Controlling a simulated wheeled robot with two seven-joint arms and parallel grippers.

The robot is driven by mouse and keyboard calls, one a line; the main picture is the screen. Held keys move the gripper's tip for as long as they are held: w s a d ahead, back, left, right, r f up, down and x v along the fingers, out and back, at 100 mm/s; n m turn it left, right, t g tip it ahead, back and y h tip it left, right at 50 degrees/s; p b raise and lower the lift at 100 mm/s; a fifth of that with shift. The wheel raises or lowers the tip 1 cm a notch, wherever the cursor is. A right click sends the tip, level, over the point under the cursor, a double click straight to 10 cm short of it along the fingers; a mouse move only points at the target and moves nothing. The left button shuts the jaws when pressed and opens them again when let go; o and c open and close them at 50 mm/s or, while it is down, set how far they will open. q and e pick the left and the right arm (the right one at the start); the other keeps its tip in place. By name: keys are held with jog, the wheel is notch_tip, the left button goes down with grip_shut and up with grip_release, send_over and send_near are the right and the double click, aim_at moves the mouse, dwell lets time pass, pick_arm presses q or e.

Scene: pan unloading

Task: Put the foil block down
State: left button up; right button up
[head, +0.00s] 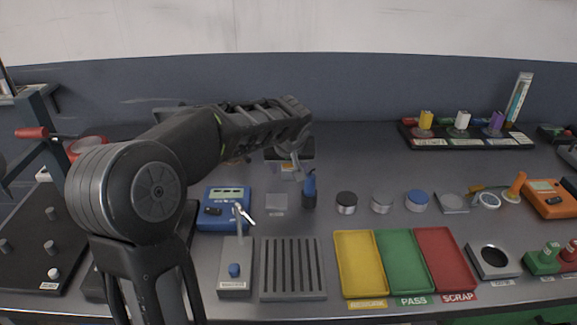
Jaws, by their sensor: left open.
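My left gripper (291,160) is at the end of my left arm, which reaches across from the left over the back of the bench. It is open and points down, with its fingers partly hidden by the hand. A dark item with a small yellow label shows behind and below the hand. A pale grey, flat-looking square (276,203) lies in front of the gripper, beside the blue instrument (225,207). I cannot tell whether this square is the foil block. No other clear foil block shows. My right gripper is not in view.
A dark blue bottle (309,192) stands close right of the square. Small round pots (346,203) stand farther right. A slotted grey block (293,270) and yellow (361,265), green (404,263) and red (445,260) trays line the front.

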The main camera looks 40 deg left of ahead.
pick_arm(q)
jog(key=v, duration=1.2)
